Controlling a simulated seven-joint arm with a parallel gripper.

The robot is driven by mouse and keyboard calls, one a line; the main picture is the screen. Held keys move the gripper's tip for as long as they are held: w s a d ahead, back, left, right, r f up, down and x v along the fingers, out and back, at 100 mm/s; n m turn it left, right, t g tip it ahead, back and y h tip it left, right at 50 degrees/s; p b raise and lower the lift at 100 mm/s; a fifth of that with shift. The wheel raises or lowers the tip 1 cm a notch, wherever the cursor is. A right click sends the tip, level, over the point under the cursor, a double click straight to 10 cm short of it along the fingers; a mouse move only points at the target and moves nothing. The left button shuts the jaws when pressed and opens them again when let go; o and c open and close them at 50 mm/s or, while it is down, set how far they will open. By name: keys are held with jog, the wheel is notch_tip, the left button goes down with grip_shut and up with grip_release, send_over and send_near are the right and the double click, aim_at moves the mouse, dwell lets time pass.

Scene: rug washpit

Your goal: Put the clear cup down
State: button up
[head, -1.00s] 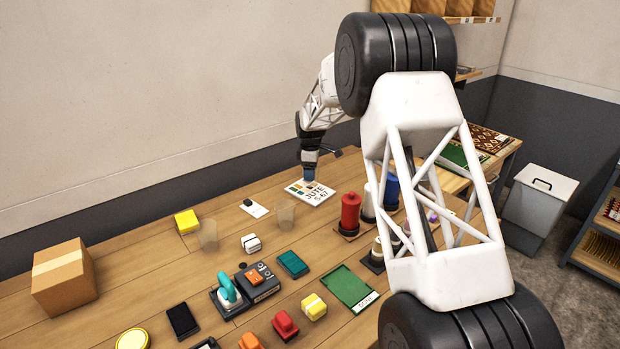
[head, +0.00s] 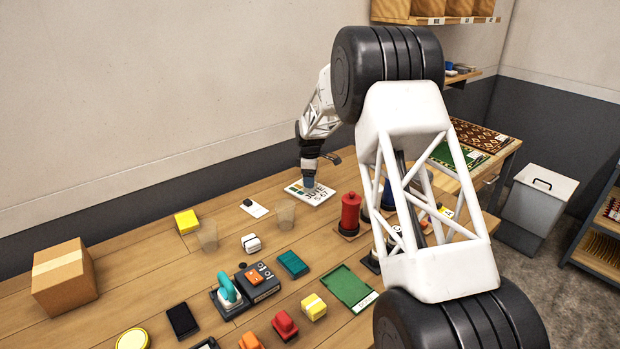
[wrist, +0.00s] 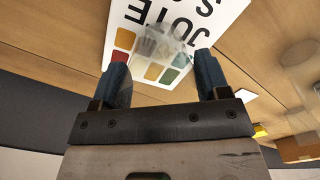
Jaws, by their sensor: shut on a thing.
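My gripper (head: 309,184) is over the white JUTE card (head: 322,196) at the back of the table in the head view. In the wrist view, my gripper (wrist: 161,66) has its two blue fingers on either side of a clear cup (wrist: 160,45), shut on it. The cup is see-through, with the card's coloured squares showing through it. The card (wrist: 196,18) lies behind the cup there. I cannot tell whether the cup's base touches the card. The held cup is hard to make out in the head view.
Two other clear cups stand on the table, one at the left (head: 208,235) and one nearer the card (head: 285,214). A small white card (head: 254,209) lies between. A red bottle (head: 350,213) stands right of the JUTE card. Bare wood lies left of the card.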

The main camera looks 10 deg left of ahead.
jog(key=shift+f, duration=0.1)
dwell(0.3)
jog(key=o, duration=0.9)
notch_tip(320, 180, up, 12)
jog(key=shift+r, duration=0.1)
dwell(0.3)
jog(key=shift+r, duration=0.1)
dwell(0.7)
